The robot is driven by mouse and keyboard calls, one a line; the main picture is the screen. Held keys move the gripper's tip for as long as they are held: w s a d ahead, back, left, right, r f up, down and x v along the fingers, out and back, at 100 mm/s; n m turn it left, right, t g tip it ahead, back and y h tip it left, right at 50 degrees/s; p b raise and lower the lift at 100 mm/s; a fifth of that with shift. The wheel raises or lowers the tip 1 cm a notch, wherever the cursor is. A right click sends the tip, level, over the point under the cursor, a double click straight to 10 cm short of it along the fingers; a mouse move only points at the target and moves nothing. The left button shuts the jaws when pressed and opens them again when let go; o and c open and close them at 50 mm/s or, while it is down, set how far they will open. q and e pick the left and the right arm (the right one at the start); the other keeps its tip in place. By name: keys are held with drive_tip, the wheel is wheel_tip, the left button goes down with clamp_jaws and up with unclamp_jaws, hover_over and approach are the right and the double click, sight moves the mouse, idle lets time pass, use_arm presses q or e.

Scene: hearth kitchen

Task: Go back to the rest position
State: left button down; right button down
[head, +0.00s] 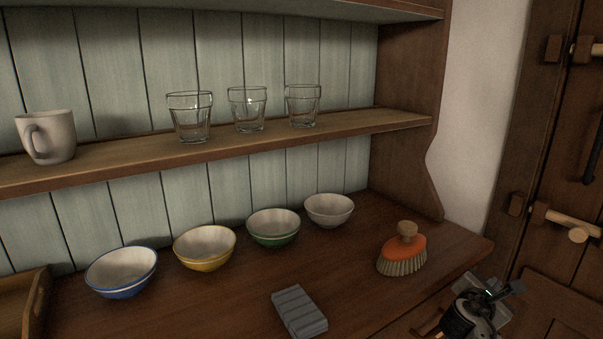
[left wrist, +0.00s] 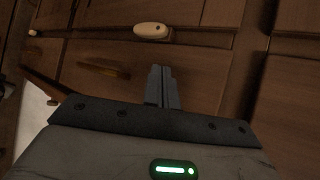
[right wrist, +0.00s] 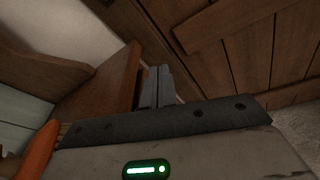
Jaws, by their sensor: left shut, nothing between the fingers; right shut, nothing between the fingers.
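My right gripper (head: 512,288) is at the lower right of the head view, out past the front right edge of the dresser top, apart from the things there. In the right wrist view its fingers (right wrist: 156,88) are together with nothing between them. My left gripper is out of the head view. In the left wrist view its fingers (left wrist: 163,86) are together and empty, with wooden drawer or cupboard fronts (left wrist: 205,70) behind them.
On the dresser top (head: 215,290) stand blue (head: 122,272), yellow (head: 204,247), green (head: 273,227) and white (head: 329,210) bowls, an orange brush (head: 403,251) and a grey block (head: 299,311). A shelf (head: 330,132) above holds a mug (head: 47,137) and three glasses (head: 248,108).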

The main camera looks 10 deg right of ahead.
drive_tip(key=s+a+f+m+g+y, duration=0.1)
drive_tip(key=s+a+f+m+y, duration=0.35)
drive_tip(key=s+a, duration=0.35)
drive_tip(key=s+a+f+m+g+y, duration=0.1)
drive_tip(key=s+a+f+m+y, duration=0.35)
drive_tip(key=a, duration=0.65)
drive_tip(key=s+a+m+g+y, duration=0.2)
drive_tip(key=s+a+m+y, duration=0.45)
drive_tip(key=s+a, duration=0.7)
drive_tip(key=w+a+f+m+t+y, duration=0.1)
drive_tip(key=w+a+f+t, duration=0.3)
drive_tip(key=t, duration=0.3)
drive_tip(key=shift+w+a, duration=0.6)
drive_tip(key=shift+a, duration=0.2)
drive_tip(key=shift+s+d, duration=0.1)
